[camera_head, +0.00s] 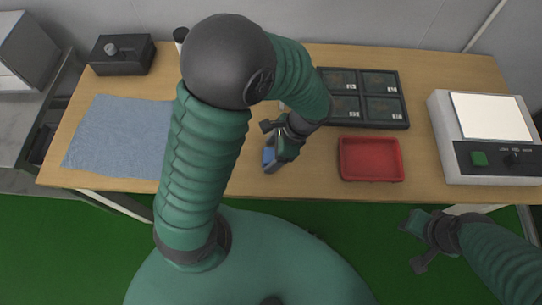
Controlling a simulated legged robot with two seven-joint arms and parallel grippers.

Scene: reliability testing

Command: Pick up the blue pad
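A small blue pad (269,158) is at the table's front middle, partly hidden by my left gripper. My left gripper (272,139) is right at the pad, with its fingers apart. I cannot tell whether a finger touches the pad or whether the pad rests on the table. My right gripper (415,243) is open and empty, in front of the table edge at the lower right. A larger light-blue cloth-like mat (118,138) lies flat on the left of the table.
A red tray (371,178) is right of the pad. Behind it is a dark tray with several compartments (362,125). A white device (458,163) with a green button stands at the right. A black box (122,64) is at the back left. The wooden table (425,180) has a clear front strip.

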